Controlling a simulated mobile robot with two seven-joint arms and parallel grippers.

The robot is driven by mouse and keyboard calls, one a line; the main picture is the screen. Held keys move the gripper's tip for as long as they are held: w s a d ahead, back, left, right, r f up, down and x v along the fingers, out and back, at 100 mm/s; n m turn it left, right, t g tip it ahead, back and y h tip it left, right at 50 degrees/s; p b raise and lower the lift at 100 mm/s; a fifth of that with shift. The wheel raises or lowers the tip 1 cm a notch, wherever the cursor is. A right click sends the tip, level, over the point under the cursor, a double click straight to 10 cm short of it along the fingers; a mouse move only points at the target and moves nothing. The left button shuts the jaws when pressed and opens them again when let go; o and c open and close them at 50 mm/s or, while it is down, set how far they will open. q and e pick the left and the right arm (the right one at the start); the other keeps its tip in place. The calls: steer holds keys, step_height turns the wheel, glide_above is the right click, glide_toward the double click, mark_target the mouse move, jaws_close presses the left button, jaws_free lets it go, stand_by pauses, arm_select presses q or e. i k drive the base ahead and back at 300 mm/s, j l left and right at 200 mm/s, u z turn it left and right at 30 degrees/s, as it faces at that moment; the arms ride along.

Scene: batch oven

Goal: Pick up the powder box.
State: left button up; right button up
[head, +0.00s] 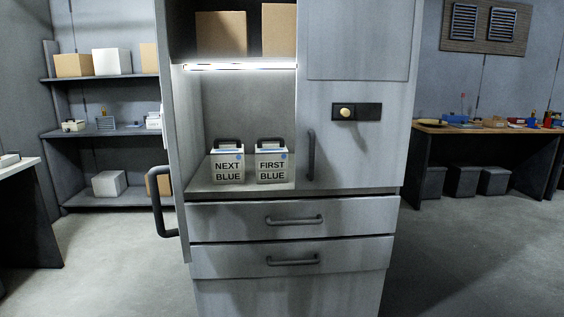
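Two small pale boxes with dark carry handles stand side by side in the lit cabinet niche in the head view. The left box (228,167) reads "NEXT BLUE" and the right box (272,167) reads "FIRST BLUE". Each has a blue mark near the top of its front. Both stand upright with a narrow gap between them. I cannot tell from the labels alone which one is the powder box. Neither of my grippers is in view.
The niche floor (240,188) is at counter height, above two drawers (295,219). An open door with a dark handle (158,203) stands at the niche's left. A closed panel with a vertical handle (311,156) is right. Brown boxes (221,35) sit above.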

mark_target(271, 160)
steer(key=i+l+z, duration=0.25)
steer(key=i+l, duration=0.55)
steer(key=l, duration=0.1)
